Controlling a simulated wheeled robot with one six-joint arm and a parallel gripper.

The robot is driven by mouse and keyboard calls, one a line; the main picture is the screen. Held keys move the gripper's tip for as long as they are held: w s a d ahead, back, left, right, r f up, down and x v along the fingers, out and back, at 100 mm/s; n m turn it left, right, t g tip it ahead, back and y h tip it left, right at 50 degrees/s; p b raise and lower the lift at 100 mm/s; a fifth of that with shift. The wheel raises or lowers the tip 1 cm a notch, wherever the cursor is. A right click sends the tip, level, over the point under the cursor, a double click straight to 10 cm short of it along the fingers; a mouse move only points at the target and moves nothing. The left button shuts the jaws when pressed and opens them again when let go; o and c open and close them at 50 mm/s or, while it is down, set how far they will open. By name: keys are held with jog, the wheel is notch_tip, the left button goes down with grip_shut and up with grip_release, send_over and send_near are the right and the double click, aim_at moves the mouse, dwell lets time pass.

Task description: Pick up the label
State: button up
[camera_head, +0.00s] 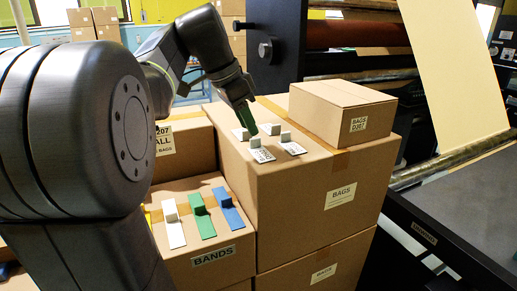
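Several small white labels lie on top of the large cardboard box marked BAGS (290,185), each with a small grey-beige block standing on it. The front label (262,156) and the one right of it (293,148) show dark print. Another label (239,134) lies farther back, partly hidden by my gripper. My gripper (251,130) points down among the labels from the upper left, its green tip just above and behind the front label's block. Whether it touches anything, and whether its fingers are apart, cannot be told from this angle.
A smaller closed box (343,112) stands on the large box at the back right. A lower box marked BANDS (212,262) carries white (174,232), green (204,222) and blue (230,215) strips. A machine with rollers (360,36) and a paper web (455,70) stands at right.

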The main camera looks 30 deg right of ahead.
aim_at(258, 147)
jog(key=x, duration=0.4)
jog(key=shift+s+a+p, duration=0.15)
jog(key=shift+s+p, duration=0.1)
jog(key=shift+p, duration=0.05)
jog(key=shift+c, duration=0.4)
grip_shut()
